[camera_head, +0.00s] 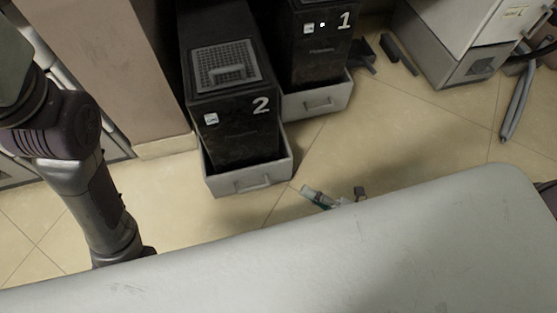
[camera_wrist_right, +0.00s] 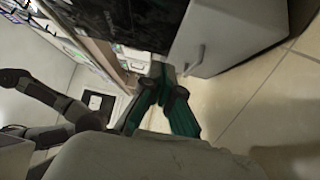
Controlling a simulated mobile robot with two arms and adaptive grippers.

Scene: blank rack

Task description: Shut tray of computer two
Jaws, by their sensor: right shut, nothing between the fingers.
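Computer two (camera_head: 235,120) is a black tower marked 2, standing in a light grey tray (camera_head: 222,186) that sticks out at its front, with a handle (camera_head: 254,185) on the front panel. My right gripper (camera_head: 308,191) is low over the floor, just right of the tray's front corner. In the right wrist view its green fingers (camera_wrist_right: 161,68) are shut and empty, close to a grey tray front (camera_wrist_right: 238,30) with a handle; contact cannot be told. My left arm (camera_head: 90,185) comes in from the left; its gripper is hidden.
Computer one (camera_head: 312,45) stands behind to the right in its own grey tray (camera_head: 330,98). A white cabinet (camera_head: 445,50) is at the back right. A pale rounded surface (camera_head: 300,265) fills the foreground.

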